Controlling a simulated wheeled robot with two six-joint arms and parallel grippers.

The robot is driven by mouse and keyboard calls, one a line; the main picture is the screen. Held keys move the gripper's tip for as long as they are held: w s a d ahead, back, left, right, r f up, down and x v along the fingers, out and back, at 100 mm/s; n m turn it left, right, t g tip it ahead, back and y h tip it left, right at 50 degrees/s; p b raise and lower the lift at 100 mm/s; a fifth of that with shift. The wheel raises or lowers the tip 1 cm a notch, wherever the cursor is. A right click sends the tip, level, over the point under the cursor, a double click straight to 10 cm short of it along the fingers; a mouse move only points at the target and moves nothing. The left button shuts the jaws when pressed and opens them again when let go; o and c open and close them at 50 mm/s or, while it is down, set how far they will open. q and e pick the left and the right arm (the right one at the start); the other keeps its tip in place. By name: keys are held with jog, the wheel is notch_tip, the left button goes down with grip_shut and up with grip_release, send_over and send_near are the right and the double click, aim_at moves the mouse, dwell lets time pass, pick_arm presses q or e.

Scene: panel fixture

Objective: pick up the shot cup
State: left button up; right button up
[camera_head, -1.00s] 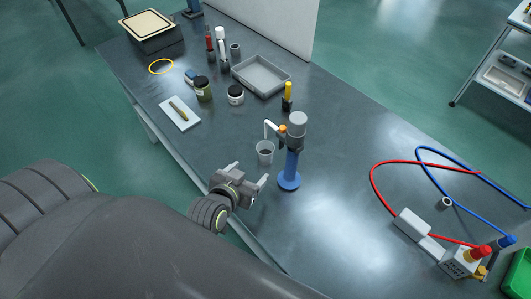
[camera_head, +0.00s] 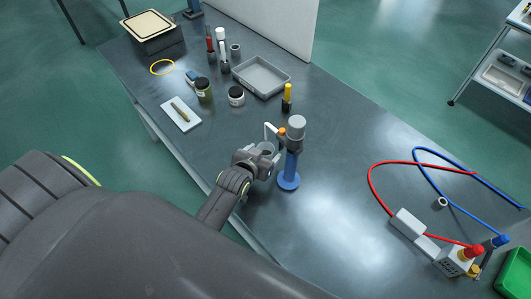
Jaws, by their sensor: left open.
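The shot cup (camera_head: 267,148) is a small grey, see-through cup at the white spout of a blue-based stand (camera_head: 289,180) with a grey top. My left gripper (camera_head: 262,158) is at the cup, its open jaws around or right beside it. The gripper hides the lower part of the cup, and I cannot tell whether a finger touches it. My right gripper is not in view.
The stand is close to the right of my left gripper. A yellow-handled tool (camera_head: 287,98), a grey tray (camera_head: 262,76), jars (camera_head: 236,96) and a white board (camera_head: 181,115) lie farther back. Red and blue cables (camera_head: 372,185) lie at right. The table front is clear.

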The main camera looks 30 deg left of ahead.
pick_arm(q)
jog(key=shift+x, duration=1.1)
jog(key=c, duration=1.1)
